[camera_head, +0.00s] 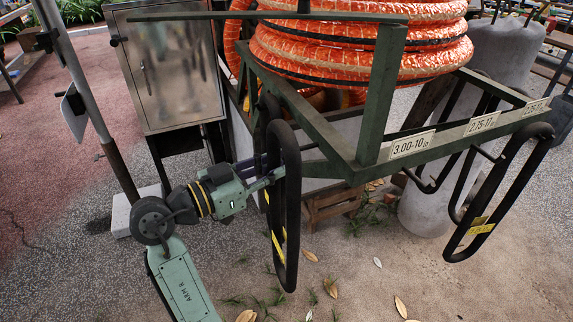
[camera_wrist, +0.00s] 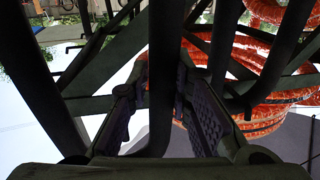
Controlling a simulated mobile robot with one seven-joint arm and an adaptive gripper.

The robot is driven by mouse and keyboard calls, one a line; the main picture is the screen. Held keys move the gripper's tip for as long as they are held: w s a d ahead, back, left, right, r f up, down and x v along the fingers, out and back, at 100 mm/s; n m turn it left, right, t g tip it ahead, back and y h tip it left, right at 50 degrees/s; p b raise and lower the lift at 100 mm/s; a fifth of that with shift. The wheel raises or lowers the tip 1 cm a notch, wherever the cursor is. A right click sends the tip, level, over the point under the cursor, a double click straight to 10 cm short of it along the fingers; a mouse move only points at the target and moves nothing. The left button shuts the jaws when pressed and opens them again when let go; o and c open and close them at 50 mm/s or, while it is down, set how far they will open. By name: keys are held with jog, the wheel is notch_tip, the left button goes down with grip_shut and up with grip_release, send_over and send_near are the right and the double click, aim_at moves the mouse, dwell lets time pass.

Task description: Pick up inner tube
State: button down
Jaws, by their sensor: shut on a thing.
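A black inner tube (camera_head: 293,215) hangs as a long narrow loop at the left front corner of the green cart rack, by the "3.00-10" label. A yellow marking shows on its lower left side. My gripper (camera_head: 271,178) reaches it from the left, at the upper part of the loop, and is shut on it. In the wrist view a black strand of the inner tube (camera_wrist: 162,75) runs upright between my two finger pads (camera_wrist: 165,108). The fingertips are partly hidden by the tube in the head view.
The green rack (camera_head: 375,105) carries coiled orange hose (camera_head: 360,50) above. Other black tubes (camera_head: 483,222) hang at the right under size labels. A steel cabinet (camera_head: 170,70) and a grey pole (camera_head: 75,65) stand at left. A small wooden stool (camera_head: 330,205) is below. Front ground is mostly clear.

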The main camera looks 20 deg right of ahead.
jog(key=b+v, duration=0.3)
jog(key=v, duration=1.1)
